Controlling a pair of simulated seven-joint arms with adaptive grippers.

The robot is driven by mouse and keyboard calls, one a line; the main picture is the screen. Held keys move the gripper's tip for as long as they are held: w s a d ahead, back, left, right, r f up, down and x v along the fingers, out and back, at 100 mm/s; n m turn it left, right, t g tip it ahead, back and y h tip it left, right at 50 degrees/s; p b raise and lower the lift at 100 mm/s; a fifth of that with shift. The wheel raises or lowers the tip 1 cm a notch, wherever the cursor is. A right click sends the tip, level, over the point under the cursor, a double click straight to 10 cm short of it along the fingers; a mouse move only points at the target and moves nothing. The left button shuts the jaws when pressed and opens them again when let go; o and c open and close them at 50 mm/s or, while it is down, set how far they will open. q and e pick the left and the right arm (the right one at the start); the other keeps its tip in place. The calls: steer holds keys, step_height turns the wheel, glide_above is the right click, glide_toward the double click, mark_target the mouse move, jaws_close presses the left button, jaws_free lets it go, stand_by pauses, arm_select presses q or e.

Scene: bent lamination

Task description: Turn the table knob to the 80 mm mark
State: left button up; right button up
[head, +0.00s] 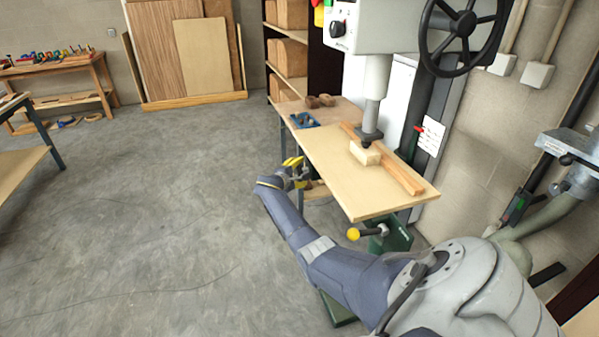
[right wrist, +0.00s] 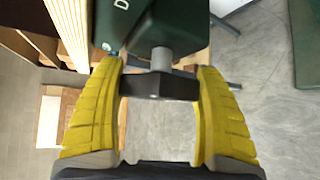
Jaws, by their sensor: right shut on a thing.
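The knob (right wrist: 160,84) is a dark bar on a short grey shaft, coming out of a dark green housing (right wrist: 150,30) in the right wrist view. My right gripper (right wrist: 160,88) has its yellow fingers at the two ends of this bar and is shut on it. In the head view my right gripper (head: 293,170) is at the left edge of the drill press table (head: 335,178), and the knob is too small to make out clearly there. No mark or scale for 80 mm can be read. My left gripper is not in view.
A wooden fence (head: 383,160) and a pale block (head: 364,153) are on the table under the drill spindle (head: 371,110). A yellow-ended handle (head: 353,234) is below the table's front edge. A side bench (head: 330,108) holds a blue tray (head: 303,119). The floor on the left is open.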

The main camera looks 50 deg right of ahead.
steer(key=shift+a+f+n+g+y, duration=0.2)
steer(key=shift+f+n+g+y, duration=0.2)
steer(key=shift+f, duration=0.05)
stand_by(0.3)
steer(key=o, duration=1)
steer(key=shift+c, duration=0.2)
steer(key=shift+o, duration=1.3)
steer(key=shift+d+r, duration=0.1)
steer(key=shift+r, duration=0.1)
steer(key=v, duration=1.2)
